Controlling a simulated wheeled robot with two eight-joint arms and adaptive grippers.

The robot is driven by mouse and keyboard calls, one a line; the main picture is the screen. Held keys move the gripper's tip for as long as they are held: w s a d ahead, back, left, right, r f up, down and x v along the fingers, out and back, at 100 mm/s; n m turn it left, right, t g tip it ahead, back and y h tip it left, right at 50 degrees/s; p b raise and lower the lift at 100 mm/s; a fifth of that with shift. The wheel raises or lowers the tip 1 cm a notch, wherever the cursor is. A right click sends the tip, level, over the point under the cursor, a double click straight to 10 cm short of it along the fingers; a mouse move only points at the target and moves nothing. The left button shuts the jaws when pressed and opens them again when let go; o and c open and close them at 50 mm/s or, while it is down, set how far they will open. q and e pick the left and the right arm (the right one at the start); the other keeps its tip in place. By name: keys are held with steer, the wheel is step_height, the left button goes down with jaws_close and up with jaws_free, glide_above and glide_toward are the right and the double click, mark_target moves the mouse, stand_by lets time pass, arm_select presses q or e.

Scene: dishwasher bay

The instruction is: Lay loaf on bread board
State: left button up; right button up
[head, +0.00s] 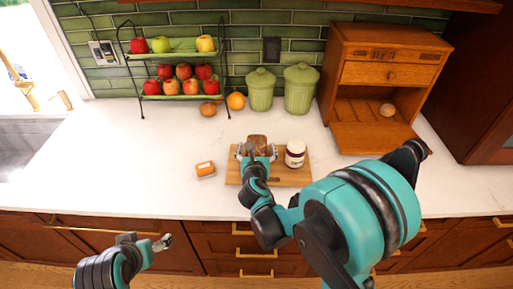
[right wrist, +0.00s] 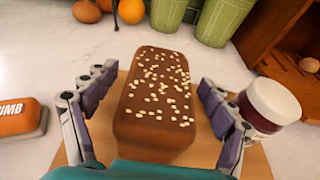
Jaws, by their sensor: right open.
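The brown loaf (head: 257,141) with pale flakes on top lies at the back left part of the wooden bread board (head: 292,178). In the right wrist view the loaf (right wrist: 158,95) sits lengthwise between the fingers, with board showing on both sides. My right gripper (head: 257,151) is open around it, one finger on each side, with gaps between the fingers and the loaf. The loaf's underside is hidden, so its contact with the board cannot be checked. My left gripper (head: 162,242) is low at the front left, away from the board; its opening is unclear.
A dark jar with a white lid (head: 295,153) stands on the board, close to the right finger. An orange block (head: 205,169) lies left of the board. Behind are green canisters (head: 260,90), a fruit rack (head: 180,88) and a wooden bread box (head: 375,138). The left counter is clear.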

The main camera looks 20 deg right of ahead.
steer(key=shift+s+r, duration=0.1)
steer(key=shift+r, duration=0.15)
steer(key=s+r+m+g+y+p, duration=0.1)
steer(key=s+m+g+y, duration=0.1)
steer(key=s+m, duration=1)
steer(key=s+r+m+g+y+p, duration=0.2)
steer(key=s+m+g, duration=0.3)
steer(key=s+m, duration=0.8)
steer(key=m, duration=0.7)
steer(key=shift+s+m, duration=0.3)
steer(key=shift+f, duration=0.15)
